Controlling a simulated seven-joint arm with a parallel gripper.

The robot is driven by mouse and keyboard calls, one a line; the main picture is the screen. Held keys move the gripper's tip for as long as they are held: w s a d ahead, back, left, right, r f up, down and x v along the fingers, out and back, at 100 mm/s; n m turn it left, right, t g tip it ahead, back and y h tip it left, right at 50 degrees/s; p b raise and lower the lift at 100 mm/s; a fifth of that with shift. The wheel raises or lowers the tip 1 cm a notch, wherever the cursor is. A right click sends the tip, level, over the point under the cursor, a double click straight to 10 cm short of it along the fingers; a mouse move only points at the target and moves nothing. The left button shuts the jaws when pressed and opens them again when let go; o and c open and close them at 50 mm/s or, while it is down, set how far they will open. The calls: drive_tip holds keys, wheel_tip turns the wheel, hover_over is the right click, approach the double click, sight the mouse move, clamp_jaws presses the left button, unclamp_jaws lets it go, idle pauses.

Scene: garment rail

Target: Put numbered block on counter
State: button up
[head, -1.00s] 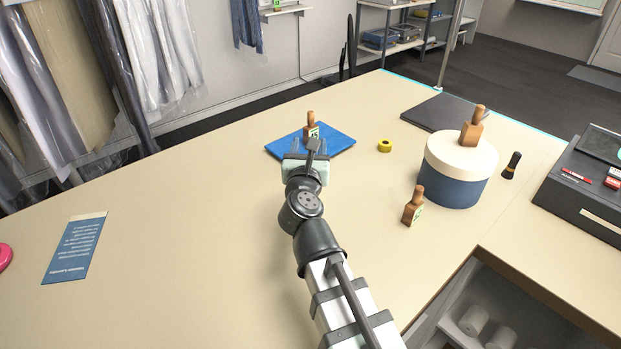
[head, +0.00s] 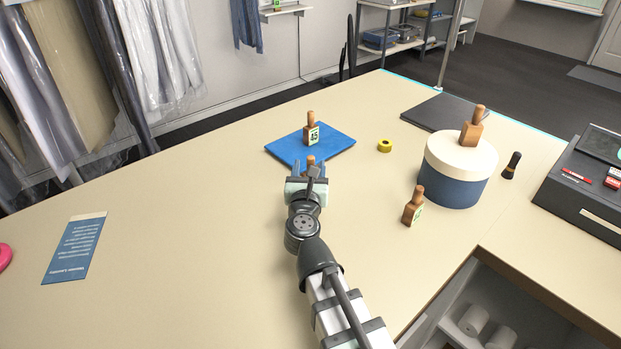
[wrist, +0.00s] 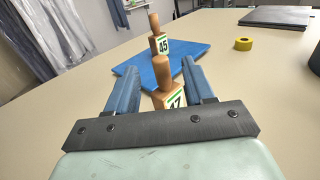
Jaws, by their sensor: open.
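A wooden block with a peg handle and a label reading 45 (head: 312,133) stands on a blue mat (head: 338,143); it also shows in the wrist view (wrist: 160,44). A second numbered block (wrist: 163,75) stands upright between my gripper's fingers in the wrist view. Its label ends in 7, and its base is hidden. In the head view only its handle (head: 311,160) shows, at the mat's near edge. My gripper (head: 309,170) is open around this block. The tan counter (head: 180,240) lies below.
One more block (head: 472,128) sits on that lid. A yellow tape roll (head: 384,146) lies right of the mat. The counter's left half is mostly clear.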

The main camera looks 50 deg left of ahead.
sight(310, 161)
drive_tip(key=x, duration=0.6)
drive_tip(key=shift+w+a, duration=0.15)
drive_tip(key=shift+a, duration=0.05)
clamp_jaws()
